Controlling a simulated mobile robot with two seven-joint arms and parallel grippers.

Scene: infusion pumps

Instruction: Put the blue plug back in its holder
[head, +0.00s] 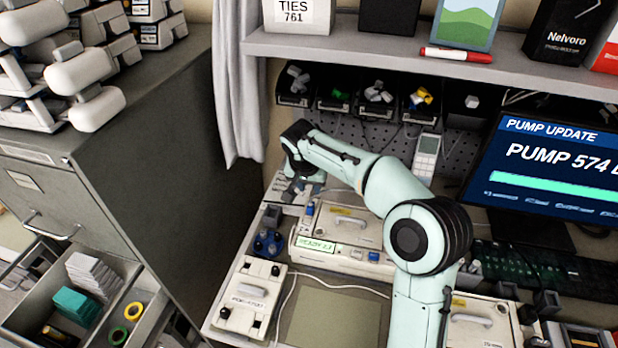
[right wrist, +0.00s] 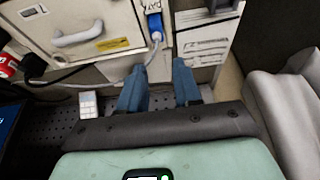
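The blue plug (right wrist: 154,22) shows in the right wrist view at the right edge of a cream pump (right wrist: 85,30), with a pale cable running down from it. A blue piece that looks like the same plug (head: 309,209) stands at the pump's left end in the head view. I cannot tell how it is seated or which part is its holder. My right gripper (right wrist: 159,78) is open and empty, its two blue fingers apart and short of the plug. In the head view the right gripper (head: 303,188) is just above the pump's left end. My left gripper is not in view.
A red plug (right wrist: 6,65) with a black cable is at the left in the wrist view. A grey cabinet (head: 150,150) stands left of the bench. A shelf (head: 380,57) overhangs the back, and a monitor (head: 560,165) stands at the right. A bare mat (head: 335,318) lies in front.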

